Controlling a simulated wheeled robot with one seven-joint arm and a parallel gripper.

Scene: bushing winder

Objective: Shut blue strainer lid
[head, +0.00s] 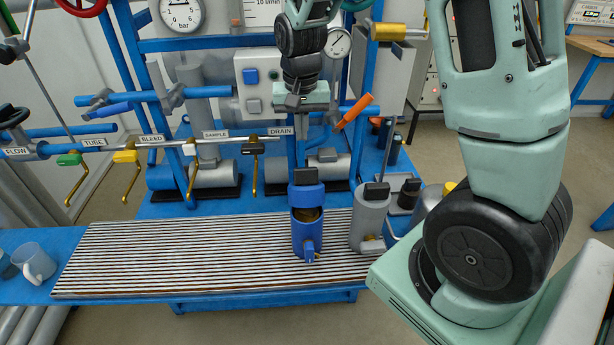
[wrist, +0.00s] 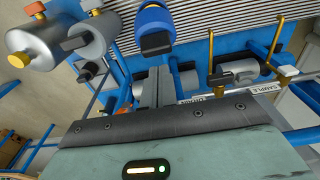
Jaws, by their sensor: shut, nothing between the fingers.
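The blue strainer (head: 307,238) stands upright at the right part of the slatted grating. Its blue lid (head: 307,196), with a dark block handle (head: 305,176), is raised at the back, and the brassy inside shows below it. In the wrist view the blue strainer (wrist: 153,20) is at the top, with the dark handle toward my fingers. My gripper (head: 298,135) points down above and behind the strainer. Its fingers (wrist: 158,75) are shut and empty, and look apart from the lid.
A grey strainer (head: 370,218) stands close to the right of the blue one. Valve handles and labelled pipes, including DRAIN (head: 281,131), are behind and left. An orange-handled lever (head: 354,110) is right of my gripper. The slatted grating (head: 190,255) is clear to the left.

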